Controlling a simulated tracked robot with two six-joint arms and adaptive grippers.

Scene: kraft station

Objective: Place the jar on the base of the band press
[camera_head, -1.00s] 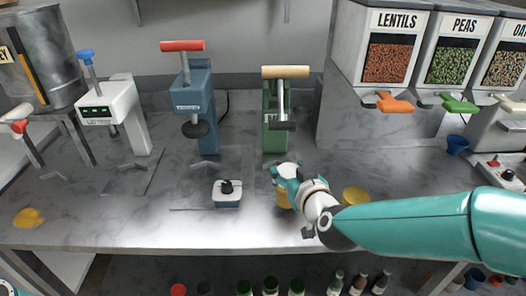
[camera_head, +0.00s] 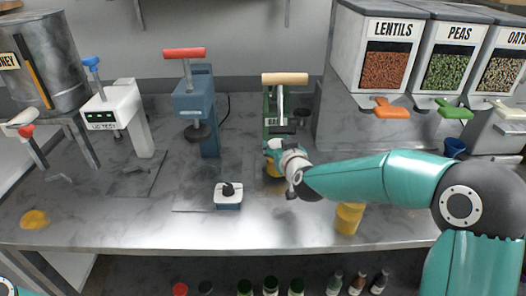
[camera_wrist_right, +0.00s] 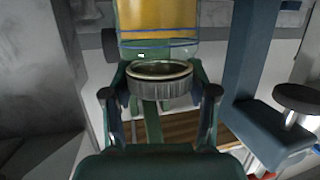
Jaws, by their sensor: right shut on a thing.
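The jar (camera_head: 275,171), with yellow contents, is held at the front of the green press (camera_head: 270,108) with the pale wooden handle. I take this for the band press; its label is too small to read. My right gripper (camera_head: 271,148) is shut on the jar near its top. In the right wrist view the jar appears upside down, with yellow glass (camera_wrist_right: 158,18) and a grey metal ring (camera_wrist_right: 160,80) between the fingers. The gripper hides part of the press base. I cannot tell whether the jar touches the base.
A blue press (camera_head: 196,105) with a red handle stands left of the green one, and a white device (camera_head: 122,115) farther left. A small white-and-blue block (camera_head: 228,196) sits in front. Another yellow jar (camera_head: 348,218) stands at the right front. Dispensers (camera_head: 388,60) stand at the back right.

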